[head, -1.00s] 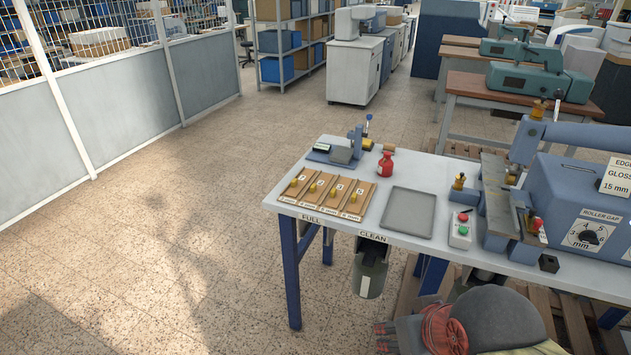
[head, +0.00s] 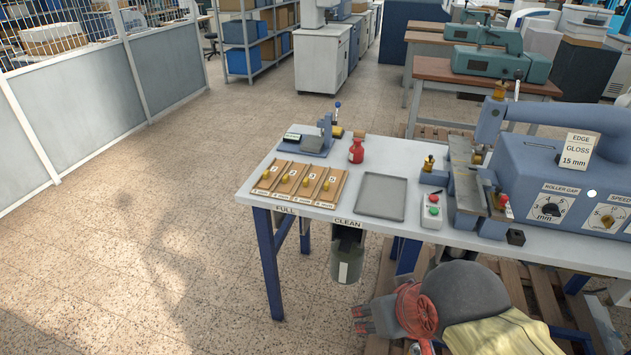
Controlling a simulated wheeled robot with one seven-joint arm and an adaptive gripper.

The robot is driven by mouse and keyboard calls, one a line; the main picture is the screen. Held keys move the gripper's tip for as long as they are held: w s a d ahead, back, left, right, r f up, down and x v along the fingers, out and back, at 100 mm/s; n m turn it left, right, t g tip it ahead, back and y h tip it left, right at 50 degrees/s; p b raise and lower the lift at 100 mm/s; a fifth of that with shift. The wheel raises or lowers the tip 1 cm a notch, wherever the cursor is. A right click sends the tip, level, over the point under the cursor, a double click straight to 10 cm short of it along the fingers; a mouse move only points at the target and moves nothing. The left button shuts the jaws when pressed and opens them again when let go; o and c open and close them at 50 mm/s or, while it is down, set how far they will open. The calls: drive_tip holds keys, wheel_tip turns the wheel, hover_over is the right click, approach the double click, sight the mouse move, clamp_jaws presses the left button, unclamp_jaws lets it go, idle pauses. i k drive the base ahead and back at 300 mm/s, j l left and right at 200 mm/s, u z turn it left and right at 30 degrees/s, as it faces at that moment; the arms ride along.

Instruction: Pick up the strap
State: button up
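I cannot make out a strap for certain in the head view. The bench (head: 400,158) holds an empty grey tray (head: 381,198) in its middle. A blue edge-gloss machine (head: 549,178) stands at the bench's right, with a long dark plate (head: 466,184) along its left side. My gripper (head: 362,320) is low at the bottom of the view, in front of the bench and below its top. Its two dark fingers point left and look apart, with nothing seen between them.
Several wooden boards with yellow knobs (head: 297,183) lie at the bench's left. A red bottle (head: 356,151) and a small blue device (head: 309,141) stand behind them. A control box with red and green buttons (head: 432,211) is right of the tray. A bin (head: 347,262) hangs below. The floor at left is clear.

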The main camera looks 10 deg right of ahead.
sight(330, 187)
drive_tip(key=i+j, duration=0.2)
drive_tip(key=i, duration=0.25)
drive_tip(key=i+j, duration=0.15)
drive_tip(key=i, duration=0.25)
drive_tip(key=i+j, duration=0.2)
drive_tip(key=i, duration=0.25)
drive_tip(key=i+j, duration=0.2)
drive_tip(key=i, duration=0.2)
drive_tip(key=u, duration=0.05)
